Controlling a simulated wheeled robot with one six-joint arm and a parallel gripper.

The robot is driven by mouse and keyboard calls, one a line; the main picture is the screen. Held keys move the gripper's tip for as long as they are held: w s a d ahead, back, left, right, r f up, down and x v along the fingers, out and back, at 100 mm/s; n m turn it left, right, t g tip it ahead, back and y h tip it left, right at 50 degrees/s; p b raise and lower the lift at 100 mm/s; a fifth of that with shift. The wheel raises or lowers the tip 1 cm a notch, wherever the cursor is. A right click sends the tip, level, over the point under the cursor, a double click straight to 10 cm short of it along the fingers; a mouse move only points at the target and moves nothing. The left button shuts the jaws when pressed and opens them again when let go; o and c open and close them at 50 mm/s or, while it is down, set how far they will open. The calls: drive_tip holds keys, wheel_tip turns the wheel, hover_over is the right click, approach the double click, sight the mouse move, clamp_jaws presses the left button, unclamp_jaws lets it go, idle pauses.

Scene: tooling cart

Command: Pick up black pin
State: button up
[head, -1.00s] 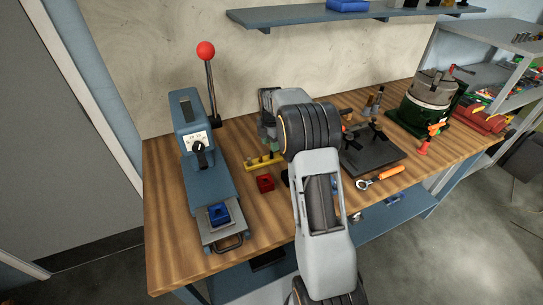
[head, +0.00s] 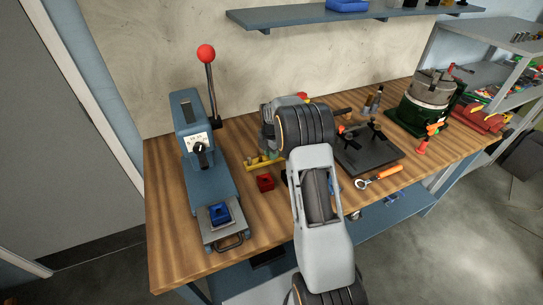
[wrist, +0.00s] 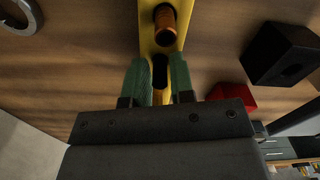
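The yellow pin holder (head: 253,168) lies on the wooden bench, right of the blue press; in the wrist view the holder (wrist: 146,22) runs up from between my fingers. A dark, rounded shape, seemingly the black pin (wrist: 160,72), lies between my fingertips. A brass-orange pin (wrist: 165,26) stands beyond it, and another orange piece (wrist: 160,97) shows nearer my palm. My gripper (wrist: 160,76) has green fingers, one on either side of the dark shape, with a narrow gap between them. They look open; contact is hard to judge. In the head view my arm hides part of the holder's surroundings.
A red block (head: 265,183) sits just in front of the holder; a black block (wrist: 281,54) shows at right in the wrist view. The blue press (head: 207,180) stands left. A dark fixture plate (head: 370,152) and orange-handled wrench (head: 380,177) are right of my arm.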

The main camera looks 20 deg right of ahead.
clamp_jaws()
